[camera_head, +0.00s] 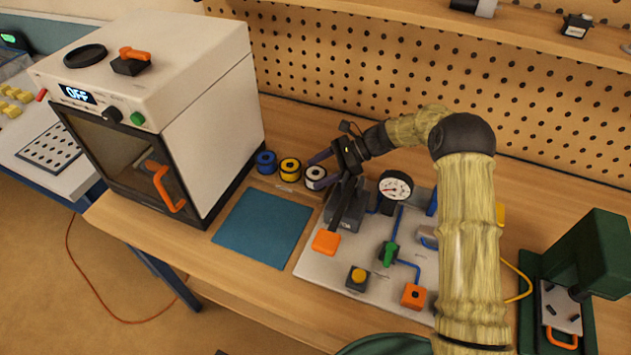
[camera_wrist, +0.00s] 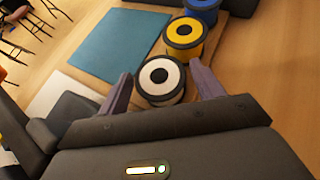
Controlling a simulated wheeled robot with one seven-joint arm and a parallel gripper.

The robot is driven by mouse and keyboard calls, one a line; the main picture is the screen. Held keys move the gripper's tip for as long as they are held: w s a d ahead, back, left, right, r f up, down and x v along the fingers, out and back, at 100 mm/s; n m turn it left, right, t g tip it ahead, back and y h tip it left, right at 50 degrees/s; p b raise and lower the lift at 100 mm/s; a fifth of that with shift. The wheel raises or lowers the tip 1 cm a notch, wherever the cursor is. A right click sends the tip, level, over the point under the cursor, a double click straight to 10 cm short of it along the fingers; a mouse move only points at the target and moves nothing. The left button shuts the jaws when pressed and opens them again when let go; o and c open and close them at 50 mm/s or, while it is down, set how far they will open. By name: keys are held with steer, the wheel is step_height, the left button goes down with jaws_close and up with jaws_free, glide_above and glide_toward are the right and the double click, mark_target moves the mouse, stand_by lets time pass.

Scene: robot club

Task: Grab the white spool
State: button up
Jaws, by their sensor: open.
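The white spool (camera_head: 315,179) has dark flanges and stands at the right end of a row of three spools on the wooden bench. It also shows in the wrist view (camera_wrist: 160,80), between the two fingers. My gripper (camera_wrist: 164,84) is open, with one finger on each side of the spool. I cannot tell whether either finger touches it. In the head view my gripper (camera_head: 316,170) reaches down to the spool from the right and partly covers it.
A yellow spool (camera_head: 290,169) and a blue spool (camera_head: 266,162) stand just left of the white one. A blue mat (camera_head: 263,228) lies in front. A white oven (camera_head: 170,95) stands left. A gauge board (camera_head: 330,262) with a dark grey device (camera_head: 346,207) sits close right.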

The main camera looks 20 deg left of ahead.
mark_target(320, 172)
steer(key=shift+c, duration=0.2)
stand_by(0.3)
steer(key=c, duration=0.8)
steer(key=shift+r, duration=0.1)
step_height(320, 172, up, 10)
steer(key=shift+b, duration=0.4)
